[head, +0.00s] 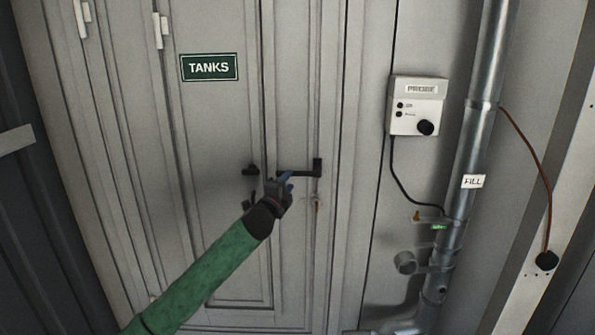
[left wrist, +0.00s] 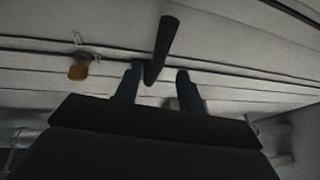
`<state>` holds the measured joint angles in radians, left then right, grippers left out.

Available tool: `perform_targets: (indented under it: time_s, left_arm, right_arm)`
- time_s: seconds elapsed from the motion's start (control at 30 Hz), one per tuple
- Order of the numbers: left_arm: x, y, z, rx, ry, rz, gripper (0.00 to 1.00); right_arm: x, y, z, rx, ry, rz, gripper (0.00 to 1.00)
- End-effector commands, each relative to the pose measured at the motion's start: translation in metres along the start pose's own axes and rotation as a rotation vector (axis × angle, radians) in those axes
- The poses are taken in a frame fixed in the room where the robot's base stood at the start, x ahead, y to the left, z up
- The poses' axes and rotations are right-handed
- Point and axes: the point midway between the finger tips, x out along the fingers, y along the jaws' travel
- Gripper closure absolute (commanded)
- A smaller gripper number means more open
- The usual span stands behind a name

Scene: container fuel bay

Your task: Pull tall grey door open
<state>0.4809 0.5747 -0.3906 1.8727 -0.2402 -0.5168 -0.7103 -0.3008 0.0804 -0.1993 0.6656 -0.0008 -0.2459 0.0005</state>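The tall grey door (head: 215,120) carries a green "TANKS" sign (head: 209,67) and looks shut in its frame. A black lever handle (head: 306,173) sticks out to the left near its right edge. My left gripper (head: 283,188) is at the lever's free end. In the left wrist view my left gripper (left wrist: 160,85) has its two fingers apart, with the dark handle bar (left wrist: 163,45) between them. The bar lies nearer the left finger, with a gap to the right one; contact is unclear. My right gripper does not show.
A white "PROBE" box (head: 417,105) with a black cable hangs right of the door. A metal pipe (head: 473,130) labelled "FILL" runs beside it. A small amber tag (left wrist: 78,70) hangs near the handle.

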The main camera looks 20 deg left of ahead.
Motion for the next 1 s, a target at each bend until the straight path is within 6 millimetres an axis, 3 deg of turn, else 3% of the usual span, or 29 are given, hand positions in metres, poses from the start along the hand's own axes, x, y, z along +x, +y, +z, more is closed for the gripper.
perform_targets:
  time_s: [0.27,0.6,1.0]
  left_arm:
    - [0.030,-0.005,0.000,0.005,-0.002,0.002,0.60]
    - [0.071,-0.002,0.000,0.005,-0.003,0.002,0.60]
    - [0.077,0.001,0.001,0.005,-0.002,0.002,0.60]
  right_arm:
    - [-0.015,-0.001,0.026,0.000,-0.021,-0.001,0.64]
    - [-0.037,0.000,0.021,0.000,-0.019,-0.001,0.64]
    - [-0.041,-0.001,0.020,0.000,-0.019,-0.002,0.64]
